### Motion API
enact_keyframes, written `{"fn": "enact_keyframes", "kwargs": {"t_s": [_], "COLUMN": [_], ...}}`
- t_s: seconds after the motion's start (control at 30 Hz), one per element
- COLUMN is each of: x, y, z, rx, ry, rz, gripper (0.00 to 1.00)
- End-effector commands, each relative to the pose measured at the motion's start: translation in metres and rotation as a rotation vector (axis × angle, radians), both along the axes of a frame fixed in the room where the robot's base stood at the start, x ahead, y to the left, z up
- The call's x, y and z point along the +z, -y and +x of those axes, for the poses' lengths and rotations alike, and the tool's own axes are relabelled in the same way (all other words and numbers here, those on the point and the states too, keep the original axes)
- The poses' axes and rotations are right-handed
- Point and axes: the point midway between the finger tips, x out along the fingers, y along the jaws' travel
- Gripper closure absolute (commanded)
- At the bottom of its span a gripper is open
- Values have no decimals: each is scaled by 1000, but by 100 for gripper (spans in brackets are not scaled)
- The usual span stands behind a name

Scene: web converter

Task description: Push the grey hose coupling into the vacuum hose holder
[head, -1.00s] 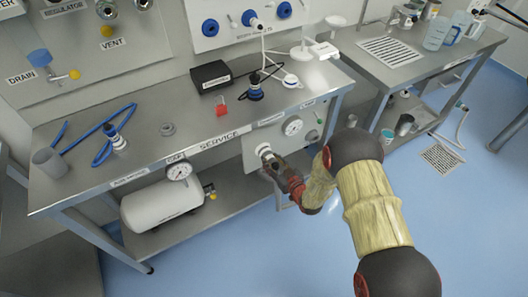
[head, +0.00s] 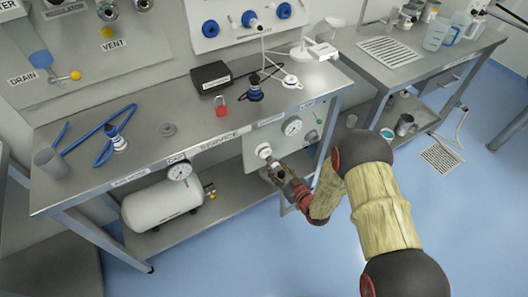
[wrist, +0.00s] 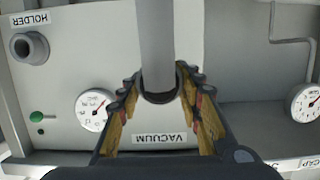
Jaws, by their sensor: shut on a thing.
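My gripper (wrist: 158,95) is shut on the grey hose coupling (wrist: 159,86); a grey tube rises from it to the top edge of the wrist view. In the head view my gripper (head: 274,170) is in front of the vacuum panel under the bench top. The hose holder (wrist: 30,47) is a grey ring at the upper left of the wrist view, beside its HOLDER label, which reads upside down. The coupling is apart from the holder, to its right in that view. The holder cannot be made out in the head view.
A pale round fitting (head: 264,150) shows just beyond my fingertips. The panel bears a gauge (wrist: 92,112), a green knob (wrist: 37,116) and a VACUUM label (wrist: 159,138). A white tank (head: 160,203) is on the lower shelf.

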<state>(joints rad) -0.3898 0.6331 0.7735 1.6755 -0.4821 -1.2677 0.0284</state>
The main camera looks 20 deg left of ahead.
Motion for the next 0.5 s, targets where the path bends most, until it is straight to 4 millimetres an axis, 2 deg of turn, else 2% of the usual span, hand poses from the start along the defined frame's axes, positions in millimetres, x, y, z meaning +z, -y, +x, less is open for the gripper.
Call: {"fn": "enact_keyframes", "kwargs": {"t_s": [0.17, 0.5], "x": [0, 1], "y": [2, 18], "z": [-1, -15], "rx": [0, 0], "ry": [1, 1], "rz": [1, 1], "gripper": [100, 100]}}
